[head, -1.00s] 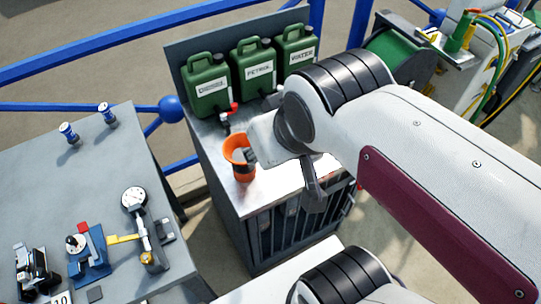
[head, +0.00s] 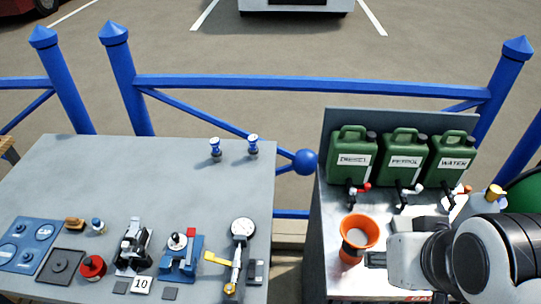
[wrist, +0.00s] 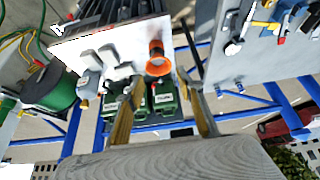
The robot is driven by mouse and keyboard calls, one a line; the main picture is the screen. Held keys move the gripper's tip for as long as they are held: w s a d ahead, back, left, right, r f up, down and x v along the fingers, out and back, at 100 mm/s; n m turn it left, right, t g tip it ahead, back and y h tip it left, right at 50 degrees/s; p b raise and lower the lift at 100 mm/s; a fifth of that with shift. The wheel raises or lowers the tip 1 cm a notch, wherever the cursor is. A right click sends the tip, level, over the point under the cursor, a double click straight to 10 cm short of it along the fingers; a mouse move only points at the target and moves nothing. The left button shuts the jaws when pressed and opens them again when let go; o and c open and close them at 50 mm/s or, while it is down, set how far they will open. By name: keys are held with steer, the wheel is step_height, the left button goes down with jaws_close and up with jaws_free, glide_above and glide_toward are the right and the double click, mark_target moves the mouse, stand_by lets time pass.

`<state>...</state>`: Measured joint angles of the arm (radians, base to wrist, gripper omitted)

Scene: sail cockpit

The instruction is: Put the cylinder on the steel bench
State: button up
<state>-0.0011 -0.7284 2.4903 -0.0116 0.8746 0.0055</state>
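No thing in view is clearly the cylinder. A small brass-topped piece (head: 495,192) shows behind my wrist at the right, and its shape is partly hidden. The bench with the shiny metal top (head: 335,210) stands at the right. On it sits an orange funnel-like cup (head: 358,236), also in the wrist view (wrist: 158,62). My gripper (head: 376,259) is just right of the cup in the head view, mostly hidden by my wrist. In the wrist view my gripper (wrist: 163,90) has its two fingers well apart with nothing held between them.
Three green cans labelled diesel, petrol (head: 404,158) and water stand along the back of the metal bench. A grey table (head: 120,175) at the left holds gauges, a vice-like blue tool (head: 180,258) and other small parts. A blue railing (head: 300,86) runs behind both.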

steer(key=w+d+r+n+t, duration=0.1)
steer(key=w+r+t, duration=0.2)
steer(key=w, duration=1.6)
steer(key=w+a+f+n+t+y, duration=0.1)
steer(key=w+a+f, duration=0.1)
steer(key=w, duration=0.6)
steer(key=w+a+f+n+t, duration=0.1)
steer(key=w+a+n, duration=0.15)
steer(key=w, duration=0.55)
steer(key=w+a+f+n+t+y, duration=0.15)
steer(key=w+a+f+y, duration=0.25)
steer(key=w+a+f, duration=0.45)
steer(key=n+g+y, duration=0.2)
steer(key=n+y, duration=0.1)
steer(key=y, duration=0.2)
glide_toward(255, 145)
steer(key=x, duration=0.3)
steer(key=shift+w, duration=0.4)
steer(key=shift+s+a+f+y, duration=0.1)
steer(key=shift+a+f+y, duration=0.1)
steer(key=shift+y, duration=0.1)
steer(key=shift+x, duration=1.25)
